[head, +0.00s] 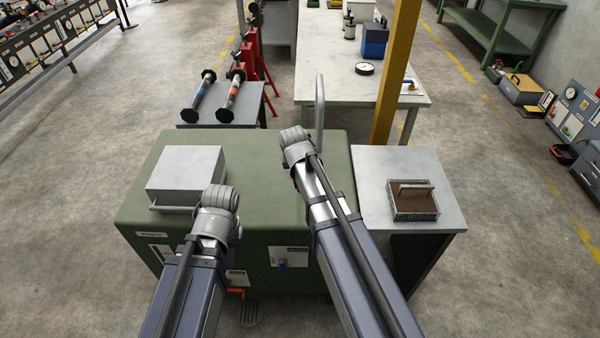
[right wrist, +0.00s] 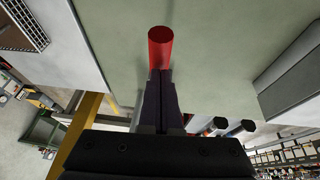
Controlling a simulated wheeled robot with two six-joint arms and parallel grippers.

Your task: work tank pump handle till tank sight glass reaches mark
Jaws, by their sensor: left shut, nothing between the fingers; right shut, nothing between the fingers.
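The green tank (head: 255,215) stands in front of me, a grey box (head: 187,168) on its top. In the right wrist view a red cylindrical grip (right wrist: 160,47), probably the pump handle's, lies just beyond the fingertips of my right gripper (right wrist: 161,76). That gripper is shut with nothing between its fingers; I cannot tell whether it touches the grip. In the head view my right wrist hides this grip. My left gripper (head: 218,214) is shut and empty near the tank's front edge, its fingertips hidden. I cannot make out the sight glass or its mark.
A side table (head: 440,165) with a wire basket (head: 413,200) stands right of the tank. A yellow post (head: 395,75) and a long bench (head: 335,60) stand behind. A curved grey pipe (head: 320,105) rises at the tank's back. Flanged spools (head: 235,90) lie on a stand.

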